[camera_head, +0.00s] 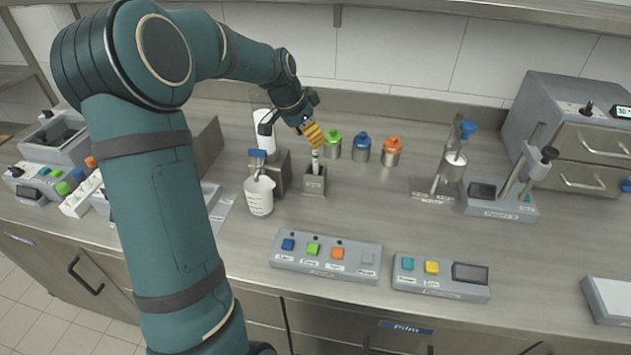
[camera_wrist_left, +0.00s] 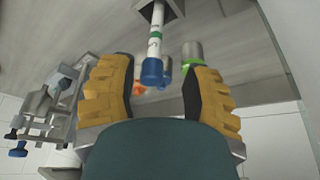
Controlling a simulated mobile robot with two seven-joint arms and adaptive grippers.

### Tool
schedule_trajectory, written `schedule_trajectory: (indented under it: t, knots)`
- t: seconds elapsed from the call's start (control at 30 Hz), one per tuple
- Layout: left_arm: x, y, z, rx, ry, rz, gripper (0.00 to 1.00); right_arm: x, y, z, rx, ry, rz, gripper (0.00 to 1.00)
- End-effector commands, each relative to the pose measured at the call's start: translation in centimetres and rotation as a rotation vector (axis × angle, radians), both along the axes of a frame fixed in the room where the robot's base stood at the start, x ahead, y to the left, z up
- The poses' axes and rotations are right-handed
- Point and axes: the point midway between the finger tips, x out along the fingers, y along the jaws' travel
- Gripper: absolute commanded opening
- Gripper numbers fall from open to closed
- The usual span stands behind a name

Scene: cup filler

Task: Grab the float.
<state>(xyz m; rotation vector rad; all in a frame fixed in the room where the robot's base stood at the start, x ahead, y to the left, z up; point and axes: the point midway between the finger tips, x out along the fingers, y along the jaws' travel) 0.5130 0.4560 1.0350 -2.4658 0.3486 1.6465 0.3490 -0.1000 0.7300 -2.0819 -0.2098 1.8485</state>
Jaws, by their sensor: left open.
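The float looks like a thin white stick (camera_head: 315,161) with a green band, standing upright in a small grey square holder (camera_head: 314,183). In the left wrist view the float (camera_wrist_left: 156,36) comes down from the top between my fingers, and its blue cap (camera_wrist_left: 152,72) lies between the two yellow pads. My left gripper (camera_head: 314,140) is open, right above the holder at the float's top end. In the head view the fingers hide the blue cap. I cannot tell whether a pad touches it. My right gripper is not in view.
A white measuring cup (camera_head: 259,199) stands under a blue-topped tap to the left. Green-lidded (camera_head: 332,146), blue-lidded (camera_head: 361,149) and orange-lidded (camera_head: 391,152) bottles stand close behind to the right. A button panel (camera_head: 325,259) lies in front. Counter to the right of the holder is clear.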

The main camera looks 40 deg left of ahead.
Motion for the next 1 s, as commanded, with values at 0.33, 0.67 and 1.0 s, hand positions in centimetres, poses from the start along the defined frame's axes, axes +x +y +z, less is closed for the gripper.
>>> schedule_trajectory:
  t: [0.33, 0.67, 1.0]
  knots:
    - [1.7, -1.3, -4.0, -0.001, 0.003, -0.002, 0.48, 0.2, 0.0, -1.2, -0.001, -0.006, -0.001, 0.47]
    - [2.0, -1.3, -4.4, 0.000, 0.000, 0.000, 0.44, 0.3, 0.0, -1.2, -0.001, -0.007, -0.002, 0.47]
    - [2.0, -1.3, -4.5, -0.001, 0.001, 0.000, 0.00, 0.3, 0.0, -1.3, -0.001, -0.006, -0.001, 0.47]
